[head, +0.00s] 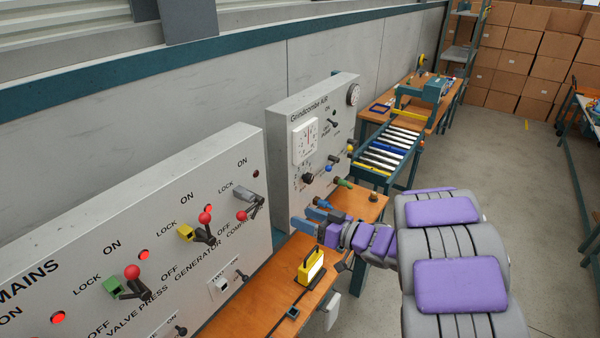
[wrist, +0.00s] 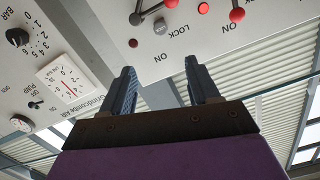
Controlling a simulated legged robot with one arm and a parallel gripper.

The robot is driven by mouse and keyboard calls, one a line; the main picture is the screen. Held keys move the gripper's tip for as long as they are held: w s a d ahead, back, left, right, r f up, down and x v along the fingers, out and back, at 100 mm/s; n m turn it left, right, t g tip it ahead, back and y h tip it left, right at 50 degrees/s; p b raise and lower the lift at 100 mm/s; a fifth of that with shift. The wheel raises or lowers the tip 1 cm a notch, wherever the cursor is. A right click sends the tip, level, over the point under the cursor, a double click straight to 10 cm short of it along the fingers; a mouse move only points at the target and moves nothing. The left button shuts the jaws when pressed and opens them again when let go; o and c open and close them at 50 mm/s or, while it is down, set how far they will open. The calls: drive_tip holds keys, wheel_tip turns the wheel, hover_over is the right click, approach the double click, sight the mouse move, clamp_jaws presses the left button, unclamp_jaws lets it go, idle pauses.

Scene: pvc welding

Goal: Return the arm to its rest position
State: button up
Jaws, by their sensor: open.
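My gripper (head: 316,219) is in front of the control panels, above the wooden bench, at the end of my purple and grey arm. In the wrist view my gripper (wrist: 163,90) shows two blue fingers spread apart with nothing between them. The arm reaches out from the lower right of the head view toward the panels. The fingertips look close to the gap between the two panels; I cannot tell the exact distance to either.
A large panel (head: 60,250) carries levers with red knobs, and a second panel (head: 285,125) carries a gauge. A roller conveyor (head: 385,155) lies beyond. Open floor (head: 480,150) is at the right.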

drive_tip(key=w+d+f+m+t+h+b, duration=0.25)
drive_tip(key=d+h+b, duration=0.25)
drive_tip(key=d+h, duration=0.65)
drive_tip(key=s+d+f+m+g+h+b, duration=0.25)
drive_tip(key=s+d+m+g+h, duration=0.2)
drive_tip(key=s+d, duration=0.45)
drive_tip(key=s+a+f+g+b, duration=0.2)
drive_tip(key=s+a+g, duration=0.1)
drive_tip(key=s, duration=0.9)
drive_tip(key=s+a+f+g+y+b, duration=0.1)
drive_tip(key=s+a, duration=0.4)
drive_tip(key=s, duration=0.7)
drive_tip(key=s+a+f+g+y+b, duration=0.1)
drive_tip(key=s+a+f+g+b, duration=0.2)
drive_tip(key=s+g, duration=0.3)
drive_tip(key=s+a+f, duration=0.1)
drive_tip(key=s, duration=0.4)
drive_tip(key=shift+s+f+m+b, duration=0.15)
drive_tip(key=shift+s+m+b, duration=0.15)
drive_tip(key=shift+s, duration=0.1)
drive_tip(key=shift+w+a, duration=0.1)
drive_tip(key=shift+c, duration=0.2)
